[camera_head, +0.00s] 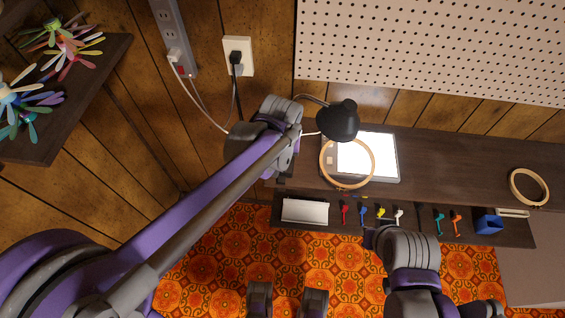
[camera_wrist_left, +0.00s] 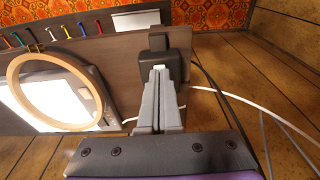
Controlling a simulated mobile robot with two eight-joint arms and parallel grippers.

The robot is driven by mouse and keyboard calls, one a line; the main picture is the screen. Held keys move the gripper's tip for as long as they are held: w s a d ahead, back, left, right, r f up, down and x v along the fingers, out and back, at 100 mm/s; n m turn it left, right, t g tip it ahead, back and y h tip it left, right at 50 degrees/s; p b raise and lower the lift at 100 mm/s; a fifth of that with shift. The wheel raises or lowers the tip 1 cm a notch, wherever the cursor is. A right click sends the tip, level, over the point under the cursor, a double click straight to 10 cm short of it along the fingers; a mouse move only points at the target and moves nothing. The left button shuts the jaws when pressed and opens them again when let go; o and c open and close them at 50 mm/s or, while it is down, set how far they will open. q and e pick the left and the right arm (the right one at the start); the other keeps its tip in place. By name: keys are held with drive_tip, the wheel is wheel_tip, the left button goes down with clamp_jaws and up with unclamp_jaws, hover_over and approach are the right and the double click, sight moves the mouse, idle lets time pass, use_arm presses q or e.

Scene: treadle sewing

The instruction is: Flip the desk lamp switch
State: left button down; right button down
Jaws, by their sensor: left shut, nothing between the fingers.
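The desk lamp's black shade (camera_head: 338,122) hangs over the back left of the desk on a bent neck. In the left wrist view, its dark base (camera_wrist_left: 172,45) stands on the desk, with a small white switch (camera_wrist_left: 159,68) on it. My left gripper (camera_wrist_left: 160,76) is shut and empty, its fingertips right at the switch; I cannot tell whether they touch it. In the head view, my left wrist hides the base and switch. My right gripper (camera_head: 369,238) is by the desk's front; its fingers are mostly hidden by the wrist.
A wooden hoop (camera_head: 347,164) rests over a lit white panel (camera_head: 382,160) beside the lamp. Another hoop (camera_head: 528,187) lies far right. Small coloured tools (camera_head: 363,215) line the front shelf. Cords run from the wall outlet (camera_head: 238,57) and power strip (camera_head: 171,30) near my left arm.

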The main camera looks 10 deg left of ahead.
use_arm(q)
drive_tip(key=shift+f, duration=0.3)
drive_tip(key=shift+r+p, duration=2.3)
drive_tip(key=shift+r, duration=1.3)
drive_tip(key=s+a+f+t, duration=0.1)
drive_tip(key=s+a+t, duration=0.2)
drive_tip(key=s+a, duration=0.9)
drive_tip(key=s, duration=0.3)
drive_tip(key=shift+s+a+t, duration=0.2)
drive_tip(key=shift+a+t, duration=0.1)
drive_tip(key=shift+a, duration=0.1)
